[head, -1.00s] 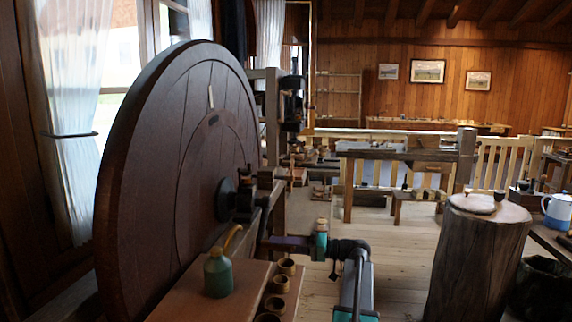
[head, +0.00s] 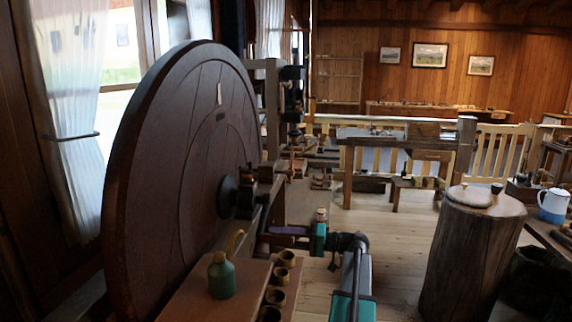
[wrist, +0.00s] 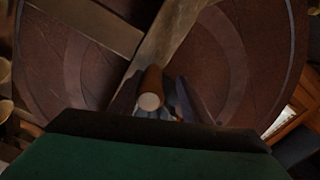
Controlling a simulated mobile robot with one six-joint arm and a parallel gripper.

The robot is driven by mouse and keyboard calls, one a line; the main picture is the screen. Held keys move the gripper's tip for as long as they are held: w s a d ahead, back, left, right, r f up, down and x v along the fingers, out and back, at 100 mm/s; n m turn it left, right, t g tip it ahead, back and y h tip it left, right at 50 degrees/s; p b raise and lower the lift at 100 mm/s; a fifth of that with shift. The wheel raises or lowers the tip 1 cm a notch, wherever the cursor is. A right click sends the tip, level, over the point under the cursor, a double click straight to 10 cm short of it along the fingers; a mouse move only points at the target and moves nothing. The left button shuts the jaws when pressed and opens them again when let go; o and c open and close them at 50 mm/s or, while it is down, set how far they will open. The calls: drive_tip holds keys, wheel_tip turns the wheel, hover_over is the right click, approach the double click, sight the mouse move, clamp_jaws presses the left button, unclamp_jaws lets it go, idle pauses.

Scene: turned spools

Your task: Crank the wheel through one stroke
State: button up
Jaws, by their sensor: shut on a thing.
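The large dark wooden wheel (head: 165,170) stands upright at the left of the head view, with its black hub (head: 229,196) facing right. My gripper (head: 275,236) reaches in from the right, low beside the wheel's frame; its green body shows behind the dark fingers. In the wrist view the wooden crank handle (wrist: 150,92), a round-ended peg, lies between the two fingers (wrist: 158,100), which are shut on it. The wheel (wrist: 235,60) fills the background there, crossed by a pale wooden beam (wrist: 168,40). The handle is hard to make out in the head view.
A bench (head: 205,300) in front of the wheel holds a green oil can (head: 222,276) and several brass cups (head: 279,276). A stump (head: 465,250) stands at right near a white-and-blue pot (head: 553,205). Open plank floor (head: 395,235) lies between the stump and my arm.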

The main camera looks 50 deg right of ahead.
drive_tip(key=shift+s+a+r+m+p, duration=0.15)
drive_tip(key=shift+r+m+p, duration=0.15)
drive_tip(key=shift+r+p, duration=0.35)
drive_tip(key=shift+s+a+r+m+p, duration=0.15)
drive_tip(key=shift+r+m+p, duration=0.2)
drive_tip(key=shift+p, duration=0.65)
drive_tip(key=shift+a+r+m+p, duration=0.15)
drive_tip(key=shift+r+m+p, duration=0.1)
drive_tip(key=shift+r+p, duration=0.45)
drive_tip(key=w+d+r+m+p, duration=0.2)
drive_tip(key=d+r+m+p, duration=0.2)
drive_tip(key=r+m+p, duration=0.4)
drive_tip(key=w+d+r+m+p, duration=0.3)
drive_tip(key=d+r+m+p, duration=0.1)
drive_tip(key=r+m+p, duration=0.5)
drive_tip(key=shift+w+d+p, duration=0.15)
drive_tip(key=shift+d+p, duration=0.15)
drive_tip(key=shift+p, duration=0.35)
idle(0.7)
idle(0.8)
drive_tip(key=v, duration=1.1)
idle(0.6)
drive_tip(key=shift+a, duration=0.1)
